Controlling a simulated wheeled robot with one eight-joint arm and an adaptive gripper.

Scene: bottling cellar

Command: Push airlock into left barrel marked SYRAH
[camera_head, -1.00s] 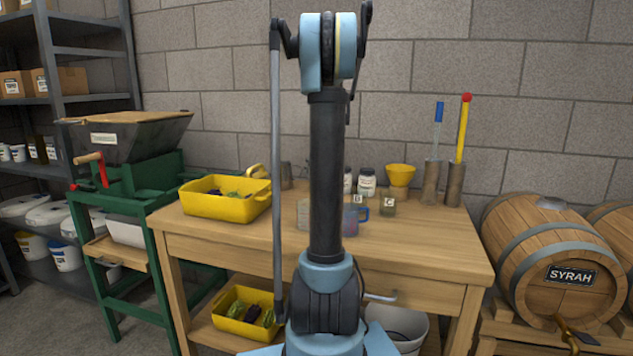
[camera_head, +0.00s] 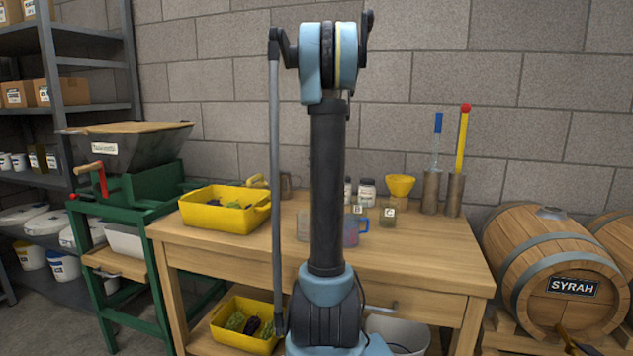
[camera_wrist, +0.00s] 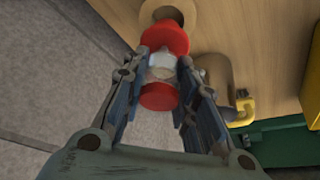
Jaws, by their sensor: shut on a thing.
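My gripper (camera_wrist: 163,80) shows only in the wrist view; in the head view it is hidden behind my arm. It is shut on the airlock (camera_wrist: 160,96), which has red parts at both ends and a pale, clear middle between the fingers. Just beyond its far red end, a tan round piece with a dark brown centre (camera_wrist: 167,15) shows at the wood surface; whether they touch I cannot tell. The left barrel marked SYRAH (camera_head: 553,257) lies on its side at the right of the head view, away from the bench.
The wooden bench (camera_head: 430,262) carries a yellow tray (camera_head: 222,222), jars, a yellow funnel (camera_head: 400,186) and two tall cylinders with tools. A green-framed crusher (camera_head: 165,180) stands left. A second barrel (camera_head: 618,228) is at the right edge.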

